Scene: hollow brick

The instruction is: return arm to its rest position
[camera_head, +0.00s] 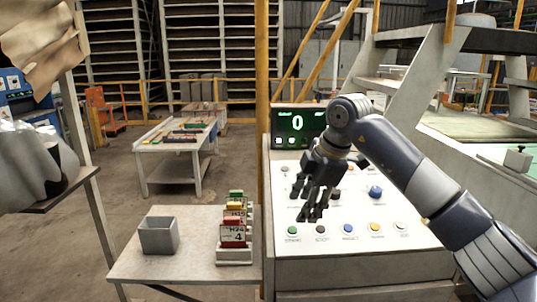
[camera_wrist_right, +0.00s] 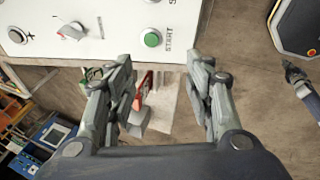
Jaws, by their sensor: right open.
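My right arm (camera_head: 420,185) reaches in from the right over a white control panel (camera_head: 350,262). My right gripper (camera_head: 312,205) hangs above the panel's left part with its fingers pointing down. In the right wrist view the gripper (camera_wrist_right: 168,85) has its fingers apart with nothing held between them. A green START button (camera_wrist_right: 152,38) lies beyond the fingertips there. The left gripper does not show in either view.
A dark display (camera_head: 297,122) reading 0 stands behind the panel. A low table at left holds a grey open box (camera_head: 158,236) and several labelled cards in a holder (camera_head: 234,256). A yellow post (camera_head: 262,100) rises beside the panel. A workbench (camera_head: 172,150) stands farther back.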

